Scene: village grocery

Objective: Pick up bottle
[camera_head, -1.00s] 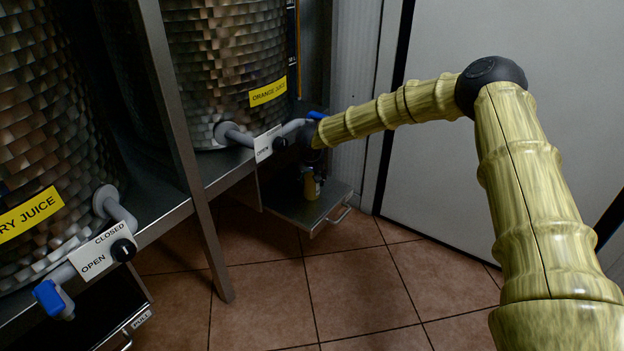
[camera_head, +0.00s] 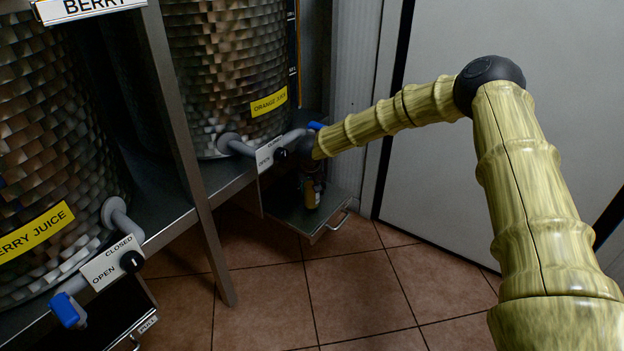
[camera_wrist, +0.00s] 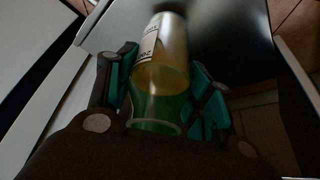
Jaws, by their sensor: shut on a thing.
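The bottle (camera_wrist: 165,65) shows in the wrist view with yellowish contents, a pale label and an open round rim towards the camera. My gripper (camera_wrist: 165,90) is shut on it, with a teal-lined finger on each side. In the head view the bottle (camera_head: 312,193) is small and dark yellow, above or on the small tray (camera_head: 328,222) under the orange juice tap. My gripper (camera_head: 309,160) is mostly hidden there by my arm and shadow. I cannot tell if the bottle's base touches the tray.
An orange juice tank (camera_head: 225,70) with an open/closed lever plate (camera_head: 268,152) stands just left of my gripper. A berry juice tank (camera_head: 45,150) and its tap (camera_head: 70,308) are further left. A metal post (camera_head: 180,130) stands between them. Tiled floor is clear in front.

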